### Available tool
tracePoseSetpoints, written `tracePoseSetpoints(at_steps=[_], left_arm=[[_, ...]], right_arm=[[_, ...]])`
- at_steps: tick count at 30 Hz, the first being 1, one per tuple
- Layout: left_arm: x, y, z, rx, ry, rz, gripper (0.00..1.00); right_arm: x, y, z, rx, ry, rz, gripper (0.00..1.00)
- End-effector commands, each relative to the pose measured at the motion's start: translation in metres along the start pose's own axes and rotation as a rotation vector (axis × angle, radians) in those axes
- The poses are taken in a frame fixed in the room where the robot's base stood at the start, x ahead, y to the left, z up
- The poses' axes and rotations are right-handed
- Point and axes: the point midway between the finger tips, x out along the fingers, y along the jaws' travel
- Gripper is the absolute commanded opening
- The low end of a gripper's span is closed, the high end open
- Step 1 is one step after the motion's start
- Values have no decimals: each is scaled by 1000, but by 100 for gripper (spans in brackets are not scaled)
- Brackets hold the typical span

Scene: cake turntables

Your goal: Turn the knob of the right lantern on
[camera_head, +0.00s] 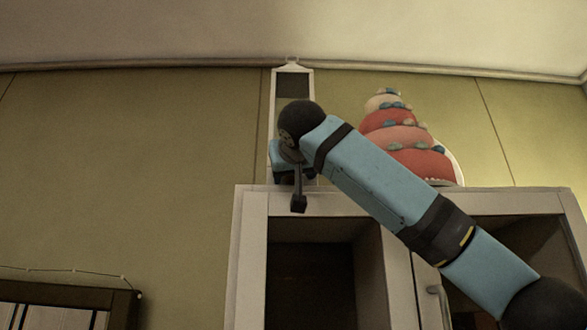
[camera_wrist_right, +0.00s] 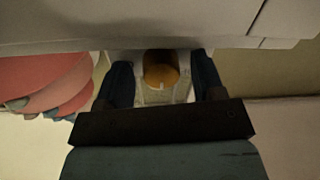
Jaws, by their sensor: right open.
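A tall white lantern (camera_head: 293,84) with a dark upper pane stands on top of the cabinet; my right arm hides much of its lower part. Only one lantern shows. My right gripper (camera_head: 297,178) is at the lantern's lower part in the head view. In the right wrist view, my right gripper (camera_wrist_right: 162,82) is open, one dark finger on each side of a round orange-brown knob (camera_wrist_right: 161,68) with a small pale mark. I cannot tell whether the fingers touch it. My left gripper is not in view.
A tiered pink and red cake (camera_head: 391,118) stands right of the lantern, partly behind my right arm; it also shows at the left of the right wrist view (camera_wrist_right: 40,82). The cabinet (camera_head: 250,245) has open dark compartments. A dark framed piece (camera_head: 125,300) is low on the left.

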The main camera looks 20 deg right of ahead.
Motion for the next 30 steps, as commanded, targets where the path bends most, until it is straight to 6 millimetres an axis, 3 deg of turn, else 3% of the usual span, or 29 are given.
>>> tracePoseSetpoints(at_steps=[2,9,17,30], left_arm=[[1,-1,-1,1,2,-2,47],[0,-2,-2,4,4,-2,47],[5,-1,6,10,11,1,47],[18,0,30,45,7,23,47]], right_arm=[[0,0,0,0,1,0,62],[-1,0,-1,0,1,0,13],[-2,-3,2,50,9,-4,13],[-1,0,1,361,20,2,13]])
